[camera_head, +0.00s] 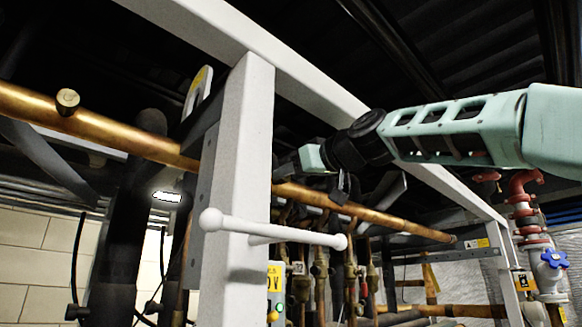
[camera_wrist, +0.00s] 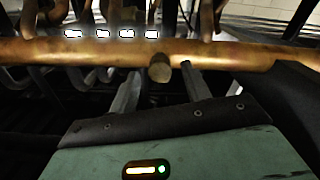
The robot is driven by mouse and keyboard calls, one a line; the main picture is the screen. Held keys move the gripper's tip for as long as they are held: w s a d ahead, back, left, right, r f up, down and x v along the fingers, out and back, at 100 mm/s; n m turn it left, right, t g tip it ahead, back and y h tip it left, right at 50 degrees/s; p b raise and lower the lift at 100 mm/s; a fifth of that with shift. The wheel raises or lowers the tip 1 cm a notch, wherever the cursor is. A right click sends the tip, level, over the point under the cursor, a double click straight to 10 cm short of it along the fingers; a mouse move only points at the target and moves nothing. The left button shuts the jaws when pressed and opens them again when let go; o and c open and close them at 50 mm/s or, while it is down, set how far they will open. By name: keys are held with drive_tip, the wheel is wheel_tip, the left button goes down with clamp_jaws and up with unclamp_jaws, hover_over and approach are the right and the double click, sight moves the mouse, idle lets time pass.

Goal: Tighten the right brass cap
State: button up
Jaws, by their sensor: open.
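The brass cap (camera_wrist: 159,68) shows in the wrist view as a short round stub on the near side of the long copper-coloured pipe (camera_wrist: 80,52). My gripper (camera_wrist: 159,80) is open, one finger to each side of the cap, with dark gaps between. I cannot tell how far along the cap the fingertips reach. In the head view, my gripper (camera_head: 287,164) is close to the pipe (camera_head: 370,215), right of the white post, and this cap is not visible. Another brass cap (camera_head: 68,100) stands on the pipe at the far left.
A white upright post (camera_head: 240,160) and a sloping white beam (camera_head: 300,75) frame the rack. A white bar with ball ends (camera_head: 275,229) crosses before the post. Several thinner pipes hang below. A red pipe with a blue valve handle (camera_head: 554,259) stands at the right.

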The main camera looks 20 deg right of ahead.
drive_tip(key=shift+w+a, duration=0.1)
drive_tip(key=shift+w, duration=0.2)
drive_tip(key=c, duration=1)
drive_tip(key=m, duration=1)
drive_tip(key=shift+m, duration=0.3)
